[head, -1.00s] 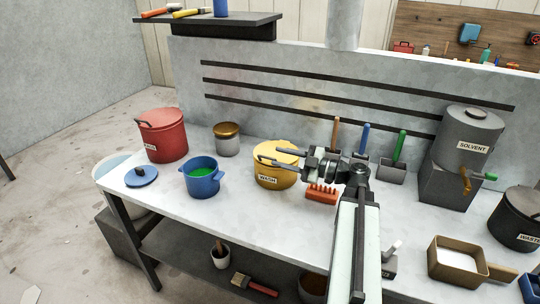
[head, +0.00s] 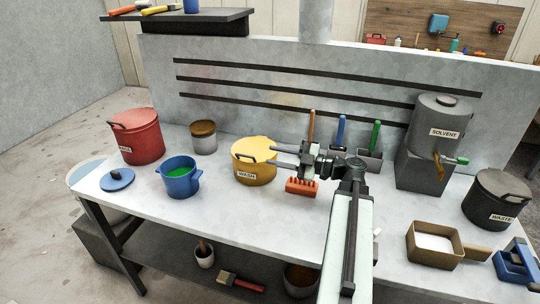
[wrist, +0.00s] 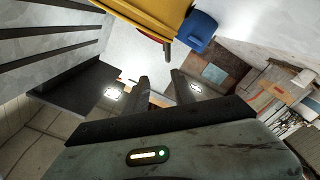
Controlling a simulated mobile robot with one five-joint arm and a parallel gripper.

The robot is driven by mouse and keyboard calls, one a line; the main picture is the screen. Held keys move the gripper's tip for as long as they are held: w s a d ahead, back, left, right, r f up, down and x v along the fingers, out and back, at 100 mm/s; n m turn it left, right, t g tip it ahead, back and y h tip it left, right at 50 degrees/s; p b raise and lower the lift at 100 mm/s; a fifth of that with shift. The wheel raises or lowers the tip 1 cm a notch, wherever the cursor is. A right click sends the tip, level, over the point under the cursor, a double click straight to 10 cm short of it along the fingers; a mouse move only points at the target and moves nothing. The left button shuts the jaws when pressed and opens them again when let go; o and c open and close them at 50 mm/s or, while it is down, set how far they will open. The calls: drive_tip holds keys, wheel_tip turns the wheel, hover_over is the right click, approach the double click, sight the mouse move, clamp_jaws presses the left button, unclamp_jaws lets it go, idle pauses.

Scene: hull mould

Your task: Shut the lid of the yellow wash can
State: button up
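The yellow wash can (head: 254,172) stands upright on the workbench in the head view, its WASH label facing me. Its yellow lid (head: 254,147) looks flat across the top, with a dark handle at the left; I cannot see a gap at the rim. My gripper (head: 271,155) is at the can's right edge, fingers pointing left, spread apart with nothing between them. Whether the tips touch the can is not clear. In the wrist view the yellow can (wrist: 150,10) fills the top edge, and the two fingers (wrist: 163,82) are apart and empty.
A blue pot (head: 180,182) with green contents, its blue lid (head: 117,180), a red can (head: 137,140) and a grey can (head: 203,140) stand left. Solvent tank (head: 436,125) and waste can (head: 497,205) are right.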

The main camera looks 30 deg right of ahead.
drive_tip(key=v, duration=0.4)
drive_tip(key=shift+s+d, duration=0.1)
idle(0.7)
